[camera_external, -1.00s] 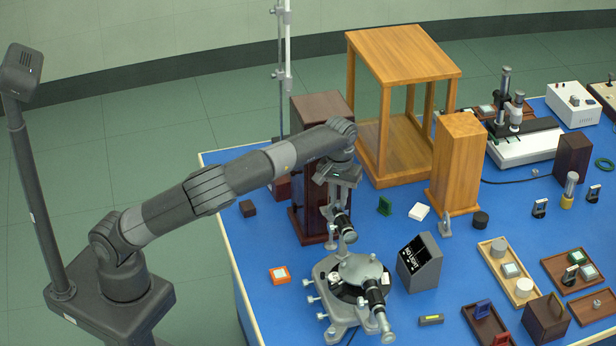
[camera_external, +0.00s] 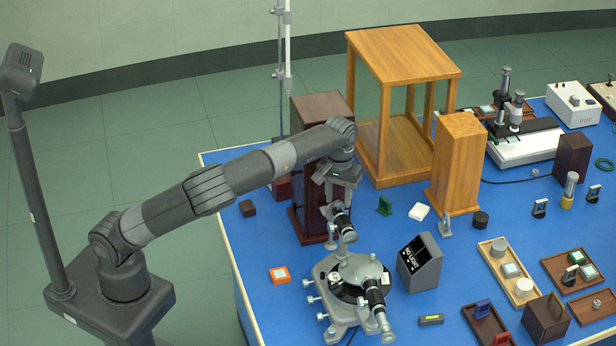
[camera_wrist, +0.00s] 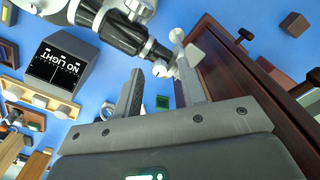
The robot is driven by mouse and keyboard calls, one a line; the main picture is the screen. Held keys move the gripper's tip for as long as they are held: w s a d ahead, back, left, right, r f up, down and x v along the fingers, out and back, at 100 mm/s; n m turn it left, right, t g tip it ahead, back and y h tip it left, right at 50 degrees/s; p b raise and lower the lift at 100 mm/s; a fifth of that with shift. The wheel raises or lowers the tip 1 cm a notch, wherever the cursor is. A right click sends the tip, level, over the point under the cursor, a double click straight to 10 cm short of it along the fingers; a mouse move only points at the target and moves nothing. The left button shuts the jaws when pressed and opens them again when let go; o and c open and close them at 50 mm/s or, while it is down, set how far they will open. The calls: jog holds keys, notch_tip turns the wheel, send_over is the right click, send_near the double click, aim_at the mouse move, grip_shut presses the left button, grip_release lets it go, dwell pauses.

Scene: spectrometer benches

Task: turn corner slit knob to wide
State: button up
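The grey spectrometer (camera_external: 330,275) stands near the blue table's front left part. One dark tube (camera_external: 342,222) points back toward the tall dark wooden cabinet; the other tube (camera_external: 374,297) points to the front. My gripper (camera_external: 340,198) hangs over the outer end of the back tube. In the wrist view, its two fingers (camera_wrist: 160,85) are spread apart. The tube (camera_wrist: 125,32) comes in from the upper left, and its end has small pale knob-like parts (camera_wrist: 160,70) near the fingertips. I cannot tell whether a finger touches them, or which setting the slit has.
The tall dark cabinet (camera_external: 320,110) stands close behind my gripper and fills the right of the wrist view. A grey "NO LIGHT" box (camera_external: 420,265) stands right of the spectrometer. Several trays occupy the table's right side.

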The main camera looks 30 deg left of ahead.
aim_at(338, 202)
notch_tip(338, 202, up, 11)
dwell(0.4)
jog(key=shift+f, duration=0.15)
dwell(0.4)
jog(key=s+a+r+t+y, duration=0.15)
jog(key=s+a+r, duration=0.25)
jog(key=a, duration=0.5)
jog(key=s+a+r+t, duration=0.3)
jog(key=s+a+r, duration=0.1)
jog(key=a, duration=0.5)
jog(key=s+a+r+t, duration=0.2)
jog(key=s+a+r, duration=0.15)
jog(key=a, duration=0.55)
jog(key=s+a+f, duration=0.3)
jog(key=a+f, duration=0.3)
jog(key=a, duration=0.3)
jog(key=s+a+f+h, duration=0.1)
jog(key=s+a+f, duration=0.1)
jog(key=a+f, duration=0.5)
jog(key=a+g, duration=0.1)
jog(key=a, duration=0.1)
jog(key=shift+s+a+f+m, duration=0.2)
jog(key=shift+s+a+m, duration=0.2)
